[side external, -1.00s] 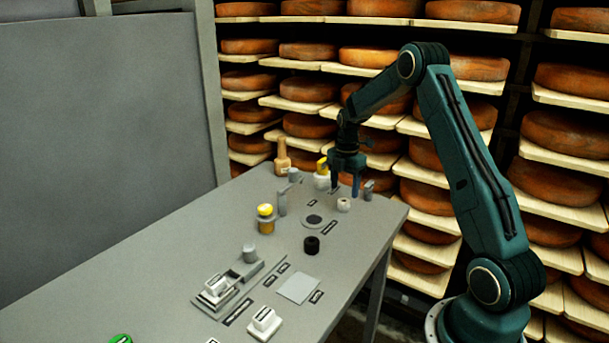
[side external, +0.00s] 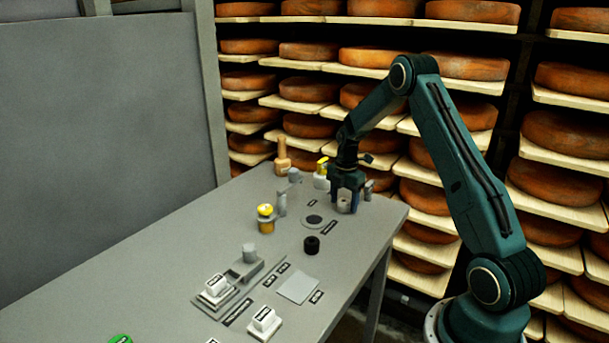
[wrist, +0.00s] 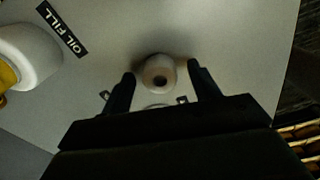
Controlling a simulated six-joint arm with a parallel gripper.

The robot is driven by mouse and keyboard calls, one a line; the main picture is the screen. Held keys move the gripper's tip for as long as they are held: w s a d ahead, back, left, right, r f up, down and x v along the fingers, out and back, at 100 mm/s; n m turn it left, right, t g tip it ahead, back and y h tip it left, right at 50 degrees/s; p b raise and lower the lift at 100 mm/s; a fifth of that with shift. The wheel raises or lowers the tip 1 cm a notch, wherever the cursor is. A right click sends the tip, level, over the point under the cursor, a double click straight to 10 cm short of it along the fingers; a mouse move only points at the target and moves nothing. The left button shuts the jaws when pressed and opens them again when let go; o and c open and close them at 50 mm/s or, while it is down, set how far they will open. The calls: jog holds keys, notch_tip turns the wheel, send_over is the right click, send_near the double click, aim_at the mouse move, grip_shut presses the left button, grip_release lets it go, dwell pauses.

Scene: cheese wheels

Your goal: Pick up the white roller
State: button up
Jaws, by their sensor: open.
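The white roller (side external: 344,206) stands on the grey table near its far right corner. In the wrist view the white roller (wrist: 159,73) shows as a short round piece with a dark centre hole, between the tips of my fingers. My gripper (side external: 346,203) is open and low over the table, with a finger on either side of the roller. In the wrist view my gripper (wrist: 160,75) shows gaps between its fingers and the roller. The fingers partly hide the roller in the side view.
A white and yellow bottle (side external: 321,175) stands just left of my gripper, by an OIL FILL label (wrist: 62,30). A grey post (side external: 368,190) is close on the right. A black roller (side external: 311,244) and a dark disc (side external: 313,221) lie nearer. The table's right edge is close.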

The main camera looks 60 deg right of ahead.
aim_at(344, 200)
jog(key=c, duration=1.1)
jog(key=shift+o, duration=0.2)
jog(key=shift+r, duration=0.15)
notch_tip(344, 200, up, 20)
dwell(0.5)
